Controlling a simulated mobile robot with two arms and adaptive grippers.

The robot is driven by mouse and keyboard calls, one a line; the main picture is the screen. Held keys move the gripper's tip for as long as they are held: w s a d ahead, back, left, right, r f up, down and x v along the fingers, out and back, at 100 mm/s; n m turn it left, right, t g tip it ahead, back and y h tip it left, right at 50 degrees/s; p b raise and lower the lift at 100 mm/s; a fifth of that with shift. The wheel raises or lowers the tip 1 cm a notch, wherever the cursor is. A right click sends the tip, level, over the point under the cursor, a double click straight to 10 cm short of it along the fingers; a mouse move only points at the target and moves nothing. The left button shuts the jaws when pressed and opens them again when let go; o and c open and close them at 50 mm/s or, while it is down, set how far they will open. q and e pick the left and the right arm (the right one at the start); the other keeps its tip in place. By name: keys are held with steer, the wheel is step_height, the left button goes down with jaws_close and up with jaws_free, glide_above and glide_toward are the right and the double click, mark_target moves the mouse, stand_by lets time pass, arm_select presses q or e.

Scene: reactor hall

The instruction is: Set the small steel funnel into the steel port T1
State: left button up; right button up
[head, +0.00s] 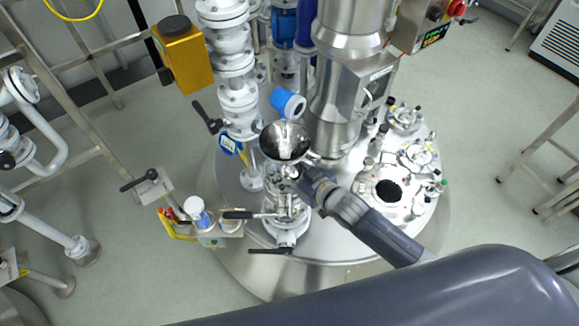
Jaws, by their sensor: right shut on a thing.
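The small steel funnel (286,141) is mouth up near the middle of the head view, with its wide cone facing me. My right gripper (305,178) comes in from the lower right and is shut on the funnel below its cone. A steel fitting with valve handles (284,213) stands on the vessel lid directly below the funnel in the picture. No T1 label is legible, so I cannot tell for sure that this is the port. The funnel's lower end is hidden, and I cannot tell whether it touches the fitting. My left gripper is not in view.
The round steel vessel lid (338,246) carries an open dark port (388,190) and several clamped fittings at right. A thick steel column (337,85) and white flanged pipes (232,65) rise close behind the funnel. A yellow box (182,54) hangs at upper left.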

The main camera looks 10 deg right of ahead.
steer(key=o, duration=1.3)
steer(key=shift+s+f, duration=0.3)
steer(key=shift+f, duration=0.55)
steer(key=shift+o, duration=0.2)
steer(key=shift+w, duration=0.1)
steer(key=shift+d+g, duration=0.1)
steer(key=shift+g, duration=0.2)
steer(key=shift+s+d, duration=0.1)
steer(key=shift+s, duration=0.3)
steer(key=r+v, duration=0.1)
steer(key=v, duration=1)
steer(key=shift+r, duration=0.15)
steer(key=shift+w, duration=0.15)
